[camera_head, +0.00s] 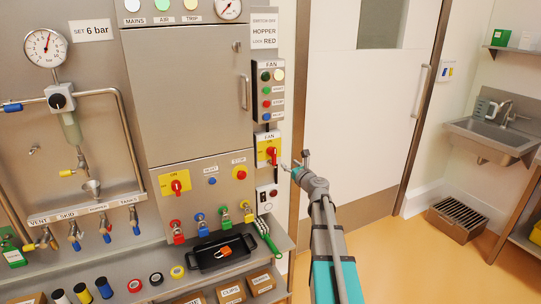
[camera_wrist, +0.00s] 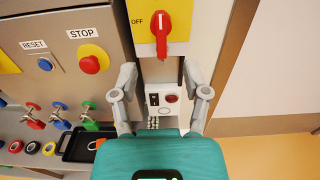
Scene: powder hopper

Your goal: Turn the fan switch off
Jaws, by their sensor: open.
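The fan switch is a red rotary handle (camera_wrist: 161,32) on a yellow plate (camera_wrist: 178,47), under a FAN label on the right-hand box. In the wrist view its grip stands roughly vertical, with OFF printed to its left. It also shows in the head view as a red handle (camera_head: 271,156). My gripper (camera_wrist: 159,74) is open and empty, its fingers spread left and right just below the switch in the wrist view. In the head view my gripper (camera_head: 295,164) is just right of the switch box. I see no contact with the handle.
A similar red handle (camera_head: 176,187) on yellow and a STOP button (camera_wrist: 90,64) are on the cabinet to the left. A push-button box (camera_head: 268,92) is above the switch, and a small grey box (camera_head: 267,198) below. Padlocks hang lower left. The door side is clear.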

